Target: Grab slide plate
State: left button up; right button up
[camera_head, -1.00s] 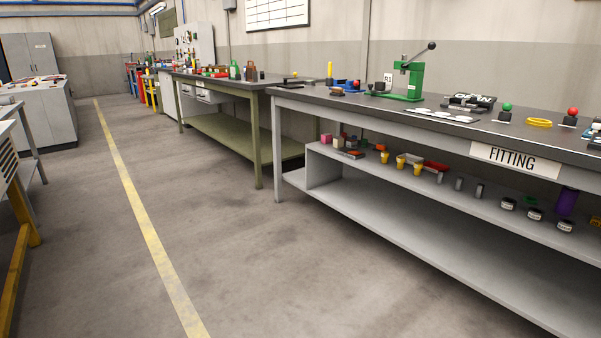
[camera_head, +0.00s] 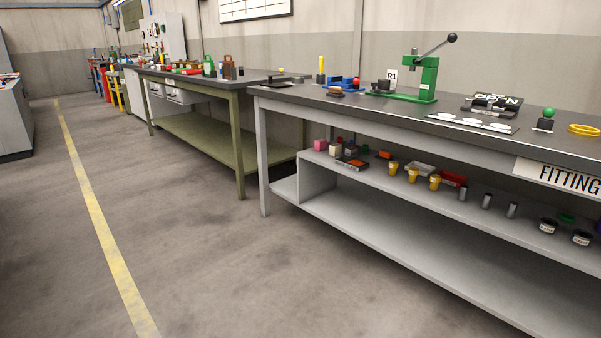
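I cannot single out a slide plate with certainty. A flat dark plate with several pale discs (camera_head: 472,122) lies on the front part of the fitting bench top (camera_head: 390,117). Behind it sits a dark block with an "OPEN" sign (camera_head: 491,103). A green lever press (camera_head: 420,80) stands on the same bench beside an "R1" label. Neither of my grippers is in view.
The fitting bench has a lower shelf (camera_head: 400,227) with small cups, blocks and cylinders above it. A green-framed bench (camera_head: 240,145) stands farther back. The concrete floor (camera_head: 190,250) on the left is clear, with a yellow line (camera_head: 95,205) along it.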

aim_at(348, 163)
jog(key=i+j+z, duration=0.65)
jog(key=j, duration=0.2)
